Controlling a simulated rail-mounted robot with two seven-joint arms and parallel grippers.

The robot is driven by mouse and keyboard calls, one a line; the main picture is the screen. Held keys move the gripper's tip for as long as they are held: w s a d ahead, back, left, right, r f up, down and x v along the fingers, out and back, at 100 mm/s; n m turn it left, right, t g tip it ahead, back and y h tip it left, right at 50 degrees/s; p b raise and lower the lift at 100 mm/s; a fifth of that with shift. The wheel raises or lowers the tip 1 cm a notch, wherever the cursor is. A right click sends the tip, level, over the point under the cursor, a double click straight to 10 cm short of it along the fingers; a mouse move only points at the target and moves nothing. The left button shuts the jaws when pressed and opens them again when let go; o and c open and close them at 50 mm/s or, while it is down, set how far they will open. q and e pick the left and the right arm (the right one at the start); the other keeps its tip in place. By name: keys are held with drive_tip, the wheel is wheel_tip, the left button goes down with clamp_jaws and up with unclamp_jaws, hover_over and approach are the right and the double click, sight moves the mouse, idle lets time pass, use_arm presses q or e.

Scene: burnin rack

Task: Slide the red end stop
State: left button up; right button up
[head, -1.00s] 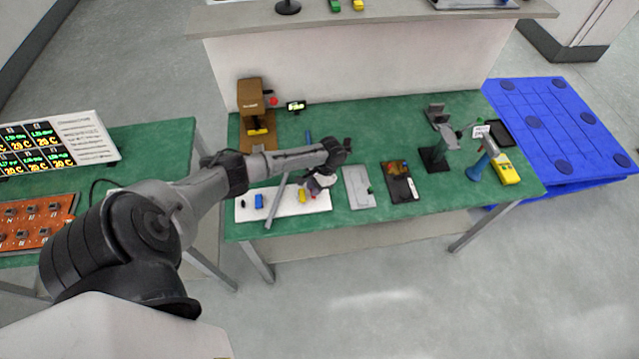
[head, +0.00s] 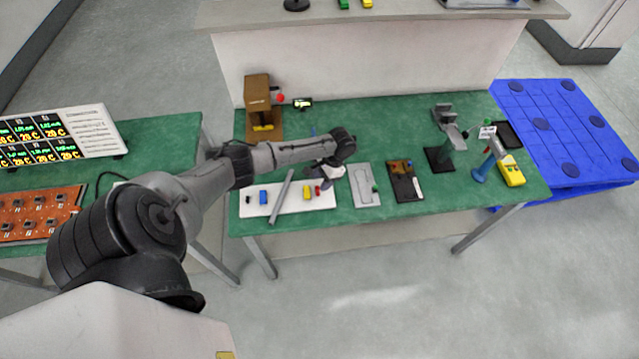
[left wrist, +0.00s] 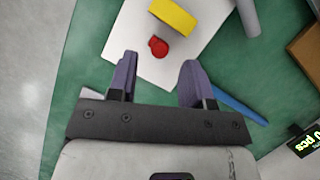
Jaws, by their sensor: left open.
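The red end stop (head: 318,190) is a small red piece at the right part of a white board (head: 250,209) on the green bench. It also shows in the left wrist view (left wrist: 158,46) as a round red piece with a small nub, beside a yellow block (left wrist: 174,16). My left gripper (left wrist: 160,66) is open and empty. Its two purple-grey fingers lie either side of the line to the end stop, with the red piece just beyond the fingertips. I cannot tell the height gap. In the head view, the left gripper (head: 329,178) is partly hidden by its own wrist.
A blue block (head: 263,197) and a slanting grey bar (head: 283,192) are on the white board. A grey plate (head: 366,186) and a dark board (head: 404,182) lie to the right. A brown stand (head: 258,98) is behind. A blue stick (left wrist: 238,108) lies near the right finger.

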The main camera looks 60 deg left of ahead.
use_arm(q)
drive_tip(key=v, duration=1.1)
idle(0.3)
